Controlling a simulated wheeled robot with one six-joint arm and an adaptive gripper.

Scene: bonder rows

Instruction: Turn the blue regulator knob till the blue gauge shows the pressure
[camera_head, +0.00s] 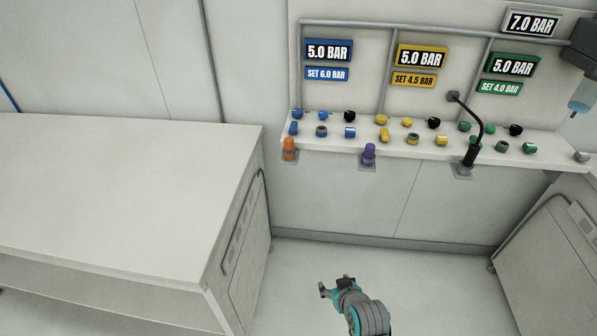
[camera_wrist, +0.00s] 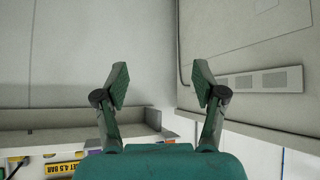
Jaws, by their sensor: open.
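The blue gauge (camera_head: 328,52) on the back panel reads 5.0 BAR. The blue sign (camera_head: 327,74) under it reads SET 6.0 BAR. Several small blue parts stand on the shelf below it, among them a blue knob (camera_head: 322,115) in the back row and a blue-topped part (camera_head: 350,132) in front. I cannot tell which one is the regulator knob. My gripper (camera_head: 335,286) is low over the floor, well in front of the shelf and apart from it. In the wrist view my gripper (camera_wrist: 160,80) has its two fingers spread, with nothing between them.
A white bench (camera_head: 120,190) fills the left. The shelf (camera_head: 420,150) also bears yellow, green and black parts. Orange (camera_head: 289,148) and purple (camera_head: 369,154) parts and a black stalk (camera_head: 480,125) stand at its front edge. The floor between is clear.

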